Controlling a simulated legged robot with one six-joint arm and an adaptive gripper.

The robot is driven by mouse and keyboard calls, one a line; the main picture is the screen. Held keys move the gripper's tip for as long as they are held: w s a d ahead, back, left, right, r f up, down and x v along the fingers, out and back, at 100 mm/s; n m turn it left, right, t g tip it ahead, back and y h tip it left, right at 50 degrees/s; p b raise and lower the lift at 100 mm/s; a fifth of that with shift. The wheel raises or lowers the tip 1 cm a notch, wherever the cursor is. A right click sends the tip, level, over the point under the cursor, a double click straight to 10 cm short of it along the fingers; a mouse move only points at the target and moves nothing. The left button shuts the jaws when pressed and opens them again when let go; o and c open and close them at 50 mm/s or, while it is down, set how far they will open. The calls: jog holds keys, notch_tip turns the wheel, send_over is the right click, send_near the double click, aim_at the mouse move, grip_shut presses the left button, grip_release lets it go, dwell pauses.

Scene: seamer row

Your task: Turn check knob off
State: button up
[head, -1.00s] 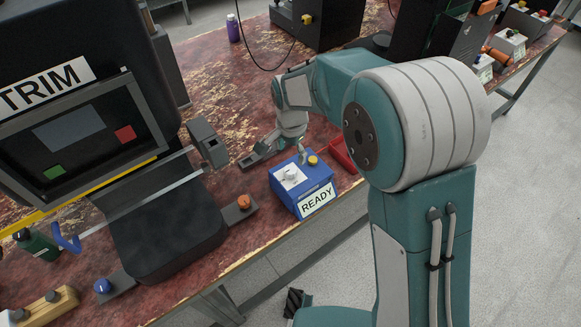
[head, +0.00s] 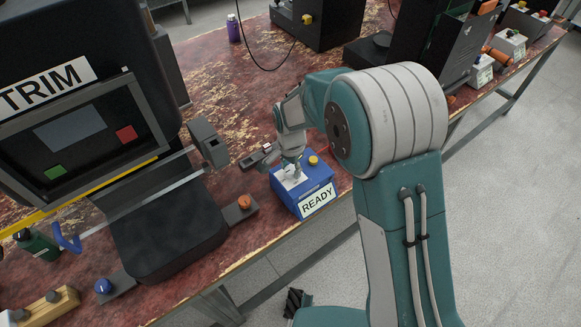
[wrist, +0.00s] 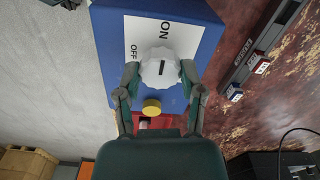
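The white ridged knob (wrist: 160,68) sits on a white plate marked ON and OFF, on top of a blue box (head: 318,175) labelled READY. The knob's dark mark points roughly toward ON in the wrist view. My gripper (wrist: 159,72) is open, with one finger on each side of the knob and a small gap showing at each side. In the head view my gripper (head: 291,170) is right over the plate and hides most of the knob. A yellow button (wrist: 152,107) is on the same box.
A dark strip with small red and blue switches (wrist: 262,67) lies beside the box. An orange knob (head: 244,202) is to the left, near the TRIM machine (head: 150,235). A purple bottle (head: 233,28) stands behind. The table's front edge is close to the box.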

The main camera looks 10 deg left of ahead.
jog(key=shift+n, duration=0.3)
jog(key=n, duration=0.3)
jog(key=shift+f+n, duration=0.1)
jog(key=shift+n, duration=0.3)
jog(key=n, duration=0.9)
jog(key=shift+s, duration=0.1)
jog(key=shift+n, duration=2.2)
jog(key=o, duration=1.2)
jog(key=shift+c, duration=0.2)
